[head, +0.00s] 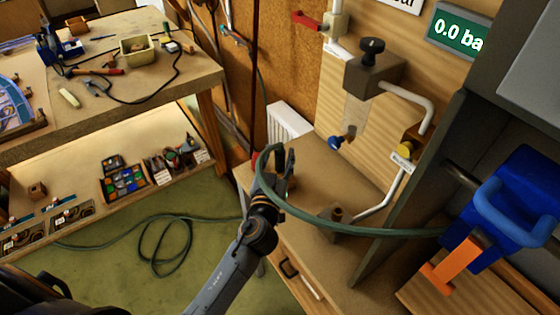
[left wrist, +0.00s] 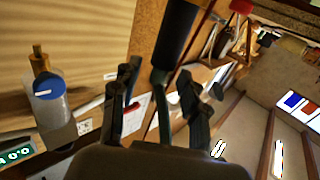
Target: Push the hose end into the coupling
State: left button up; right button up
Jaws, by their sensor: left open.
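The green hose (head: 350,229) runs from the right in an arc to my left gripper (head: 280,170), where it bends up and over beside the fingers. In the left wrist view a dark, thick cylinder (left wrist: 176,35) narrows into a green tube (left wrist: 161,103) that passes between the open fingers of my left gripper (left wrist: 157,90). I cannot tell whether the fingers touch it. A brass fitting (head: 350,132) with a blue knob (head: 334,142) sits under a clear bowl on the wall panel, apart from the gripper; I cannot tell whether it is the coupling. My right gripper is out of view.
A grey cabinet edge (head: 418,185) and a blue device (head: 515,210) with an orange handle (head: 455,263) stand at the right. A display (head: 459,32) reads 0.0. A cluttered workbench (head: 110,95) stands at the left. More green hose (head: 160,240) lies coiled on the floor.

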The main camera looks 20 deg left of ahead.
aim_at(279, 152)
pick_arm(q)
jog(key=shift+w+a, duration=0.2)
jog(key=shift+w, duration=1.3)
jog(key=shift+s, duration=0.1)
grip_shut()
jog(key=shift+r, duration=0.15)
